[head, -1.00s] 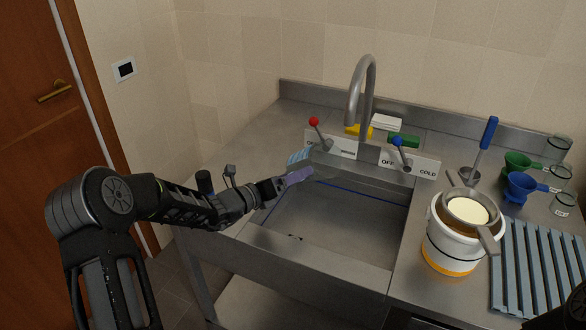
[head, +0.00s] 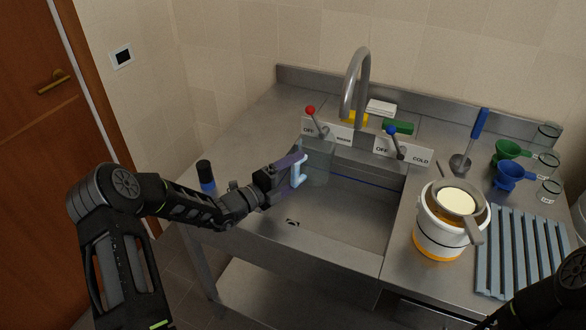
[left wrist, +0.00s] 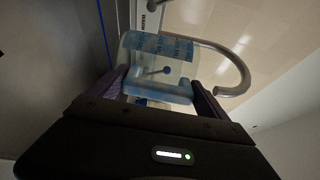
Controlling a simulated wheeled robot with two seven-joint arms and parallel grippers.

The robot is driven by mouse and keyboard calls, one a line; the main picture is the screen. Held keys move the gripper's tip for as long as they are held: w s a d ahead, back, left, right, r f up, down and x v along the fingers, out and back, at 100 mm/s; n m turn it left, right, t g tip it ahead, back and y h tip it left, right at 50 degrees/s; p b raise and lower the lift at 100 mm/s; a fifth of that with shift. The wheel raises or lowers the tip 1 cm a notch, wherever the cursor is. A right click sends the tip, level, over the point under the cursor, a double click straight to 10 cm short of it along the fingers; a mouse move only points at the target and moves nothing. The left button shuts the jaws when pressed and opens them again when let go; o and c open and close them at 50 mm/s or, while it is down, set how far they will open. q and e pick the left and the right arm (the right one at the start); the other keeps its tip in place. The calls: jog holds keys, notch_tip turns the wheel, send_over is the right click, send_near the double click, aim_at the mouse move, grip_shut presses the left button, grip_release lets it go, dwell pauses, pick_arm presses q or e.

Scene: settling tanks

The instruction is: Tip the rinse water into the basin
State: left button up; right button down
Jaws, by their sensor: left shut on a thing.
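My left gripper (head: 292,170) is shut on the light-blue handle (head: 300,170) of a clear jug (head: 319,173). The jug is held in the air over the left back part of the steel basin (head: 345,212). In the left wrist view the jug (left wrist: 137,62) is beyond the purple fingers, its handle (left wrist: 158,93) between them, with a blue printed band across its wall. I cannot tell whether there is water in the jug. The basin floor shows a dark drain and no clear pool. My right gripper is out of view; only part of its arm shows at lower right.
The tap (head: 356,85) arches behind the basin, with red-knobbed (head: 311,111) and blue-knobbed (head: 391,130) levers. A white bucket (head: 437,235) with a strainer stands right of the basin, beside a ribbed rack (head: 520,255). A dark bottle (head: 206,177) stands on the left ledge.

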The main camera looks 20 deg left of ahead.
aim_at(306, 152)
pick_arm(q)
jog(key=shift+r, duration=2.6)
jog(key=shift+f, duration=0.1)
